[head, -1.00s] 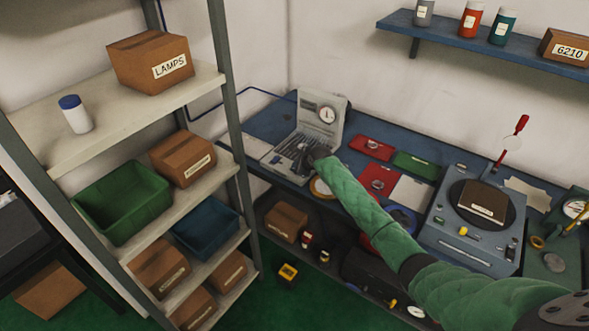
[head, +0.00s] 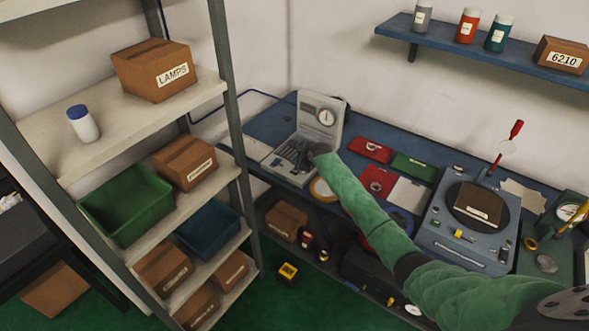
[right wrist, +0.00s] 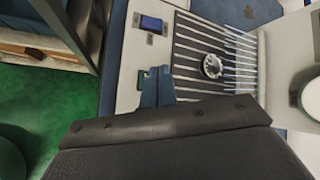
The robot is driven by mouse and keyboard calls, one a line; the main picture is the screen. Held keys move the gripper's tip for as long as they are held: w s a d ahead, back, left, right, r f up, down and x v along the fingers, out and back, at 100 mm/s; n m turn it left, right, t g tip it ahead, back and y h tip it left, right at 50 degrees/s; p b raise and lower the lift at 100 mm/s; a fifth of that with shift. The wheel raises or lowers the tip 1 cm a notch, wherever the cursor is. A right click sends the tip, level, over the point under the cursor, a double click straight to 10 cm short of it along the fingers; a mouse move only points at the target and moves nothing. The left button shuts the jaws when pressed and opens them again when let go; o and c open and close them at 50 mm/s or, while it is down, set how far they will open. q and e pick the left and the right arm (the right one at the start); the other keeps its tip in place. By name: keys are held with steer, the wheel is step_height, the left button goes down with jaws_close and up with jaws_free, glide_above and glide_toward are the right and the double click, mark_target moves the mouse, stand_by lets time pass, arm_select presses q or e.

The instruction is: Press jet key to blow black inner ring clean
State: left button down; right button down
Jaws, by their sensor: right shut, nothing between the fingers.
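The blowing station is a pale unit with a round gauge on its raised back (head: 322,116) and a slatted grille in its bed, on the blue bench at the back. In the right wrist view the grille (right wrist: 190,62) carries a small dark and silvery ring (right wrist: 212,66) near its middle. A green key (right wrist: 141,80) shows at the left of the grille, partly hidden by my fingers. My right gripper (right wrist: 155,78) is shut and empty, its blue fingertips right beside or over the key; I cannot tell whether they touch it. My left gripper is not in view.
Red mats (head: 370,150), a green mat (head: 414,167) and a blue machine (head: 468,232) occupy the bench to the right. A shelf rack (head: 232,95) with boxes and bins stands close on the left. A small display (right wrist: 152,24) sits beside the grille.

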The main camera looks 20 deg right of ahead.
steer(key=shift+r+p, duration=0.45)
steer(key=shift+r, duration=0.85)
